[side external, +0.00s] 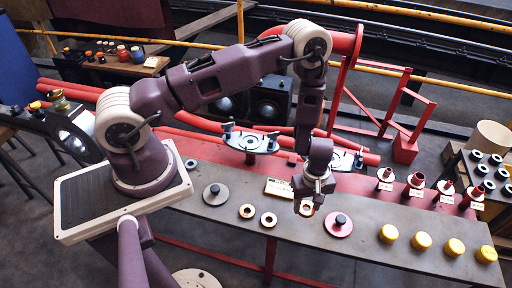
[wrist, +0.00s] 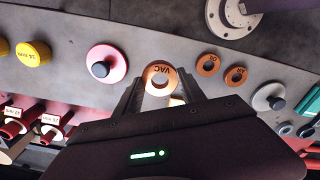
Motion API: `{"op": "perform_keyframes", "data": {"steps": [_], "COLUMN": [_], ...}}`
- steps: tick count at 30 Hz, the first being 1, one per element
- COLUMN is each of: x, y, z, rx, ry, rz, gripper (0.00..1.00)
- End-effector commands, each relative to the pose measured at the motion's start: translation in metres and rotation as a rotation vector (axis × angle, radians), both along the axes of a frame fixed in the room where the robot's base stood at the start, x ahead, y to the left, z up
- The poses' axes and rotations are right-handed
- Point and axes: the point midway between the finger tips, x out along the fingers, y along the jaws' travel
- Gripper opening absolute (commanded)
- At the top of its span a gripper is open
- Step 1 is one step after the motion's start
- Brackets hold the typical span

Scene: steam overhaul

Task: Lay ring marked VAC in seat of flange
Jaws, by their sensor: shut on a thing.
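The orange ring marked VAC (wrist: 160,74) sits between the fingertips of my gripper (wrist: 162,92) in the wrist view, its lettering facing the camera. My gripper (side external: 308,198) is shut on this ring, which shows partly below it in the side view (side external: 306,209). I cannot tell whether the ring is clear of the bench. The right one is partly hidden by my arm. I cannot make out a seat.
Two other orange rings (side external: 247,211) (side external: 268,219) lie on the grey bench (side external: 365,252). A grey disc (side external: 213,197) and a red disc (side external: 335,231), both with black knobs, lie either side. Yellow caps (side external: 421,241) and labelled red stubs (side external: 415,184) stand at right.

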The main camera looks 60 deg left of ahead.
Motion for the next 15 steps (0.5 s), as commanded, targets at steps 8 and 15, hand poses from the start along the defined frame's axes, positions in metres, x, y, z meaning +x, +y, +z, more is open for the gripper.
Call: {"op": "perform_keyframes", "data": {"steps": [8,15], "x": [0.001,0.001], "y": [0.0,-0.001], "z": [0.014,0.078], "rx": [0.001,0.001], "ry": [-0.004,-0.006], "rz": [-0.003,-0.005], "gripper": [0.0,0.0]}}
